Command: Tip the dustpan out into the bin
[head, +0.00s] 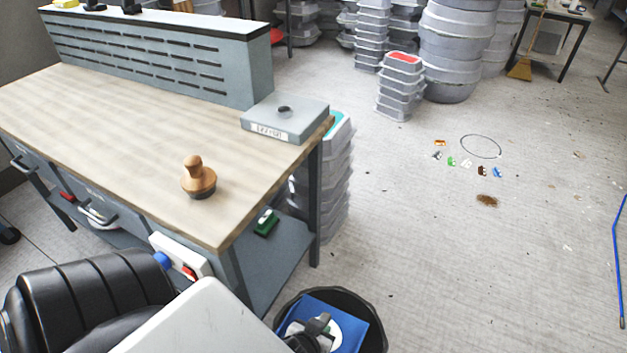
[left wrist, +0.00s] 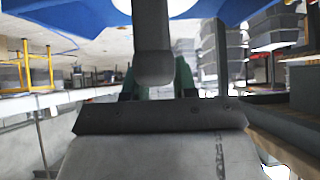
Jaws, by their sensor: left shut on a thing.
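The bin (head: 378,322) is a round black tub on the floor at the bottom of the head view. The blue dustpan (head: 349,310) with a white round patch is over the bin's mouth; I cannot tell how far it is tilted. My left gripper (head: 318,328) is dark and shut on the dustpan; the handle is mostly hidden by it. In the left wrist view the dustpan's blue underside or face (left wrist: 72,17) fills the top edge, beyond the gripper (left wrist: 152,75). What lies in the pan does not show. My right gripper is not in view.
A workbench (head: 100,120) with a wooden stamp-like tool (head: 198,177) and a grey box (head: 285,120) stands at left. Stacked moulds (head: 400,85) stand behind. A brown pile (head: 487,201) and small scraps lie on the floor, with a blue rod (head: 618,260) at right. The middle floor is largely clear.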

